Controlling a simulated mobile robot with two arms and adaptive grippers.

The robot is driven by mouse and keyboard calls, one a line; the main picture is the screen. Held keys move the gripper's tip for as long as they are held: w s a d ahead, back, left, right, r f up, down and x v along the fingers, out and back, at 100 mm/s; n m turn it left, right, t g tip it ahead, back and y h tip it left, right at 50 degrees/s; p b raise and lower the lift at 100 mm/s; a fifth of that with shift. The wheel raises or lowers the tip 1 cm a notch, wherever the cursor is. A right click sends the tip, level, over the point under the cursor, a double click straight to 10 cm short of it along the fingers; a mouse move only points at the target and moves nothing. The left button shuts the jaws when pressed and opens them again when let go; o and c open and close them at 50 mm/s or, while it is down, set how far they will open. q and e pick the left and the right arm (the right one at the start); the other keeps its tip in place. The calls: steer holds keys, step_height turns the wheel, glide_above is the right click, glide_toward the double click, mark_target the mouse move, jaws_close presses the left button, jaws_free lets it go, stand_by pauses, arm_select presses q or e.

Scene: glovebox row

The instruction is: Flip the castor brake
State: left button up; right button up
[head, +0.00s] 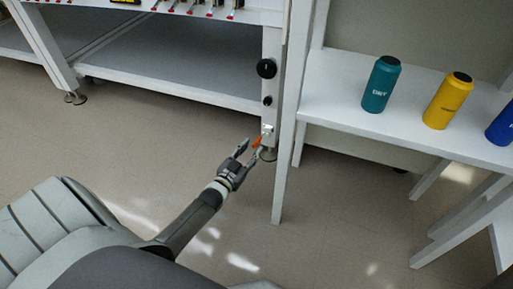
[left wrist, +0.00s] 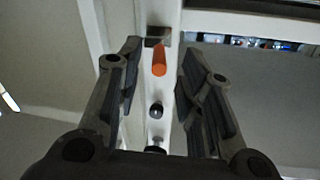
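The castor brake is a small orange lever (head: 257,141) low on the white leg of the bench in the head view. It also shows as an orange tab (left wrist: 159,58) in the left wrist view, below a grey metal block. My left gripper (head: 248,150) is open at the lever, its fingertips close to it. In the left wrist view the left gripper's fingers (left wrist: 157,62) stand apart on either side of the lever, with gaps on both sides and nothing held. My right gripper is not in view.
Black knobs (head: 266,68) sit on the leg above the lever. A white side table (head: 345,110) stands close on the right, with teal (head: 381,84), yellow (head: 448,101) and blue bottles (head: 502,125) on it. The floor to the left is clear.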

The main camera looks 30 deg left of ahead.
mark_target(256, 142)
arm_select(q)
steer(key=w+b, duration=0.1)
steer(key=w, duration=0.1)
steer(key=shift+w+f, duration=0.15)
steer(key=shift+w, duration=0.15)
steer(key=shift+w+a+r+b, duration=0.1)
steer(key=shift+w+r+b, duration=0.15)
steer(key=shift+w, duration=0.45)
steer(key=shift+c, duration=0.2)
jaws_close()
